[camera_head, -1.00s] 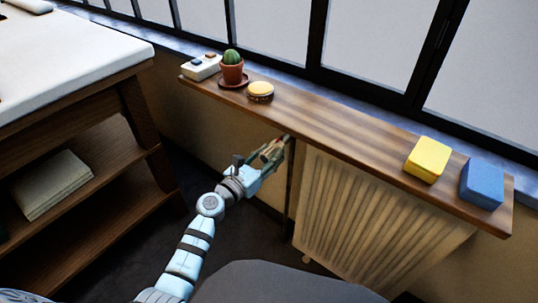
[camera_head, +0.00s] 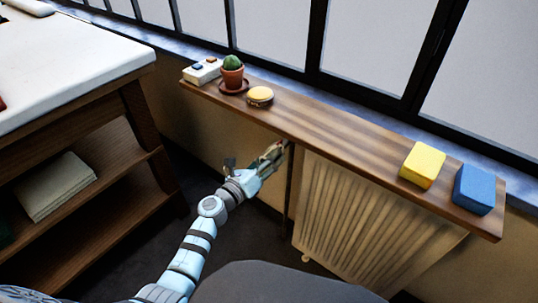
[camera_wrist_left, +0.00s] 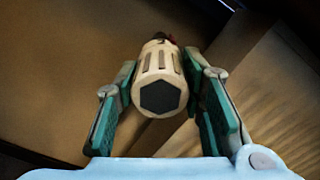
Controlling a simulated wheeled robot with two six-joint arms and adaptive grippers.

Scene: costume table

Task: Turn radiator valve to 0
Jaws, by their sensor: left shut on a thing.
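The radiator valve (camera_wrist_left: 160,82) is a cream, ribbed knob with a dark six-sided end cap, seen nearly end-on in the left wrist view. A small red mark shows near its far end; no number can be read. My left gripper (camera_wrist_left: 165,90) is shut on the knob, with one teal-padded finger on each side. In the head view my left gripper (camera_head: 272,157) is at the upper left corner of the cream radiator (camera_head: 365,225), just under the wooden shelf's edge, and mostly hides the valve. My right gripper is not in view.
The wooden shelf (camera_head: 330,137) overhangs the radiator. On it are a white box (camera_head: 203,71), a potted cactus (camera_head: 232,73), a round yellow-topped tin (camera_head: 260,96), a yellow block (camera_head: 423,165) and a blue block (camera_head: 474,189). A table with lower shelves (camera_head: 110,175) stands at left.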

